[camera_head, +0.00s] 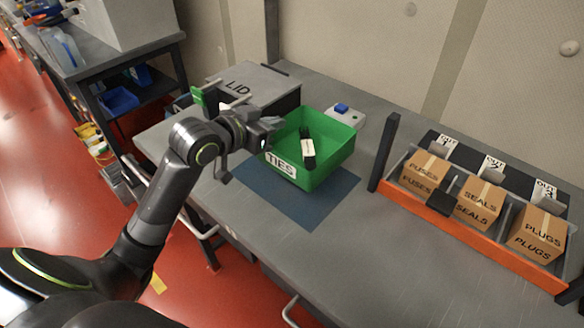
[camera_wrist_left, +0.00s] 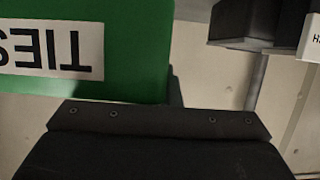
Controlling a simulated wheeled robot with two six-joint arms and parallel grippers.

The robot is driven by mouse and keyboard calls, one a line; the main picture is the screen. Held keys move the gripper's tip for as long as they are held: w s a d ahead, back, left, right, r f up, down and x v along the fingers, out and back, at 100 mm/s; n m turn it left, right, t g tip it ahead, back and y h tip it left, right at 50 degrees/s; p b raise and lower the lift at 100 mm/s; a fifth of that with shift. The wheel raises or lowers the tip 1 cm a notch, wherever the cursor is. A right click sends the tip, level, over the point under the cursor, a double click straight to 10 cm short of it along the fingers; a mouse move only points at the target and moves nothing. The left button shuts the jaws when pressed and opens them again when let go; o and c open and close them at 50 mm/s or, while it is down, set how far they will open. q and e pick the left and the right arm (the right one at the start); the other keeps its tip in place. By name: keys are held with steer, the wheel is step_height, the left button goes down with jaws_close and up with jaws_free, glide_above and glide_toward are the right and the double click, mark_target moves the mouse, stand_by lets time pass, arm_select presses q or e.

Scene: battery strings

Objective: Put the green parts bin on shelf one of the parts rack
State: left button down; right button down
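The green parts bin (camera_head: 332,166), labelled TIES, stands upright on a blue mat (camera_head: 324,206) on the grey workbench. A black item with a white label (camera_head: 307,148) is inside it. My left gripper (camera_head: 268,130) is at the bin's left rim, close to or touching it. In the left wrist view, the bin's green wall (camera_wrist_left: 135,45) and upside-down label lie just beyond the dark gripper edge (camera_wrist_left: 160,122). Whether the fingers close on the rim cannot be seen. My right gripper is out of view. I cannot make out a shelf marked one.
A grey box marked LID (camera_head: 262,88) stands behind my left gripper. A small device with a blue button (camera_head: 344,115) is behind the bin. An orange-fronted holder (camera_head: 470,240) with FUSES, SEALS and PLUGS cartons is at right. Bare bench lies in front of it.

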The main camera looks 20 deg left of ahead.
arm_select(q)
step_height(320, 180, down, 8)
steer(key=shift+s+f, duration=0.1)
steer(key=shift+f, duration=0.1)
steer(key=shift+b, duration=0.3)
steer(key=c, duration=1.7)
jaws_free()
steer(key=shift+f, duration=0.15)
